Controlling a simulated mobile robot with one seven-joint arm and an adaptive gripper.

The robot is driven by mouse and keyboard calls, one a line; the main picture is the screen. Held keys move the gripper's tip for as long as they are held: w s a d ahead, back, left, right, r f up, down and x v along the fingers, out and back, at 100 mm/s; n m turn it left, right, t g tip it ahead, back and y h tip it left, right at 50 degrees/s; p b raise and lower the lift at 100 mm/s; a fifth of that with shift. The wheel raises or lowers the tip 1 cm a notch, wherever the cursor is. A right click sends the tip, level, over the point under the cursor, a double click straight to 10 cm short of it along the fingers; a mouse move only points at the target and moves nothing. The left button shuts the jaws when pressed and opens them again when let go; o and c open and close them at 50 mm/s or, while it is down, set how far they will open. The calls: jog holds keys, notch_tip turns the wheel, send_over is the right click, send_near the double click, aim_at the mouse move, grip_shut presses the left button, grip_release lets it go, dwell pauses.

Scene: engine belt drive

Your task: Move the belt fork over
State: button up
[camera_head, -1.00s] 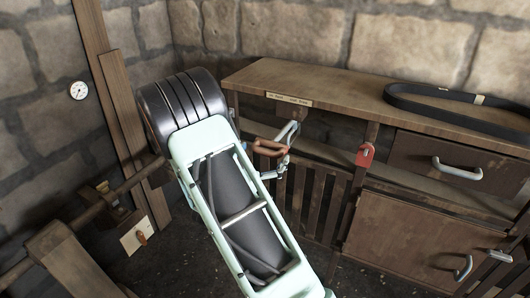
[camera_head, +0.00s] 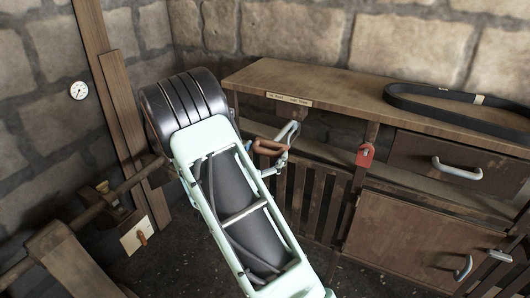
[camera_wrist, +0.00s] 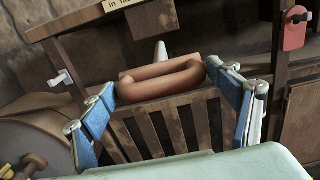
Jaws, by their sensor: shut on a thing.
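The reddish-brown loop handle (camera_head: 268,147), which I take to be the belt fork's grip, is at the front of the bench under a pale label strip (camera_head: 289,99). My gripper (camera_head: 273,153) is at the handle, beyond the end of my pale green arm. In the wrist view, the handle (camera_wrist: 163,80) lies between the blue-padded fingers of my gripper (camera_wrist: 163,88), one finger at each end. The gripper is shut on it across its length. A pale rod (camera_wrist: 161,52) shows behind the handle. The fork's prongs cannot be made out.
A black belt (camera_head: 455,108) lies on the wooden bench (camera_head: 340,85). A red tag (camera_head: 365,155) hangs on the bench post. Slats (camera_head: 312,200) stand below the handle. A wooden shaft (camera_head: 125,185) is at left. A round gauge (camera_head: 79,90) hangs on the stone wall.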

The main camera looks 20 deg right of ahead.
jog(key=b+x, duration=0.1)
jog(key=x, duration=0.8)
jog(key=shift+w+d+r+b, duration=0.2)
jog(key=shift+w+d+b, duration=0.05)
jog(key=shift+b, duration=0.1)
jog(key=o, duration=1.7)
jog(key=shift+w+d+f, duration=0.1)
jog(key=shift+d+f, duration=0.05)
jog(key=shift+c, duration=0.2)
jog(key=v, duration=1.2)
